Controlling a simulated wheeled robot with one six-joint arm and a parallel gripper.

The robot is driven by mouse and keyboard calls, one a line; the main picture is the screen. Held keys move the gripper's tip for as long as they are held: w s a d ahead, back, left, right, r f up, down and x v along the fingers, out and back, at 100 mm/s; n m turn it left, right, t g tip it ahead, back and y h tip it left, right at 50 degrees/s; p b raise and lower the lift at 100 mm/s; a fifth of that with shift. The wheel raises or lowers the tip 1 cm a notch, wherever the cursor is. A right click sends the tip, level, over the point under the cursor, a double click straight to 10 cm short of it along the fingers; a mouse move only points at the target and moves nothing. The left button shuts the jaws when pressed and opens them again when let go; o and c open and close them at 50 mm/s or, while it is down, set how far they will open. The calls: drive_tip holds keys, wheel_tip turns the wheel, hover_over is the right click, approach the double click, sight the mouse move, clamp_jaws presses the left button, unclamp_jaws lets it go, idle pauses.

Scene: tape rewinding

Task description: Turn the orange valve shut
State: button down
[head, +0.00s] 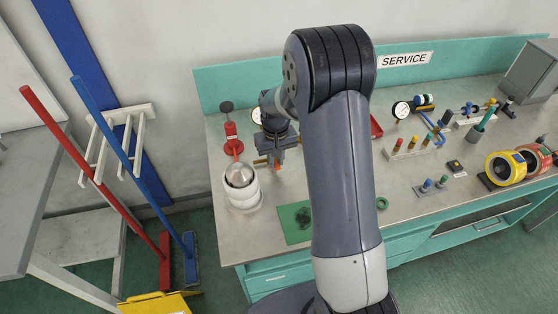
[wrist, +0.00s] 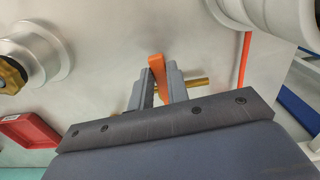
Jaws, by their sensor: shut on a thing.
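The orange valve handle (wrist: 157,68) shows in the wrist view between the two fingers of my gripper (wrist: 160,80). The fingers are closed on it, one on each side. A brass stem (wrist: 198,83) sticks out to the right of the fingers. In the head view my gripper (head: 277,160) is over the left part of the bench, and a small orange bit of the valve (head: 278,167) shows beneath it. My arm and gripper hide most of the valve there.
A white container with a metal dome (head: 242,190) and a red stand (head: 232,140) are left of my gripper. A green mat (head: 294,222) lies nearer. In the wrist view, a red tray (wrist: 28,130) and a brass-knobbed round fitting (wrist: 25,65) are at left. Yellow and red reels (head: 508,168) stand far right.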

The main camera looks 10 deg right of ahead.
drive_tip(key=shift+a+m, duration=0.25)
drive_tip(key=shift+m, duration=0.35)
drive_tip(key=c, duration=1.4)
unclamp_jaws()
drive_tip(key=shift+o, duration=0.2)
drive_tip(key=shift+r, duration=0.1)
wheel_tip(320, 180, up, 11)
drive_tip(key=b, duration=0.1)
drive_tip(key=shift+f, duration=0.2)
wheel_tip(320, 180, down, 11)
drive_tip(key=shift+r+p, duration=0.2)
drive_tip(key=shift+p, duration=0.25)
drive_tip(key=shift+d+f+n+p, duration=0.1)
drive_tip(key=shift+d+n+p, duration=0.2)
drive_tip(key=shift+n, duration=0.3)
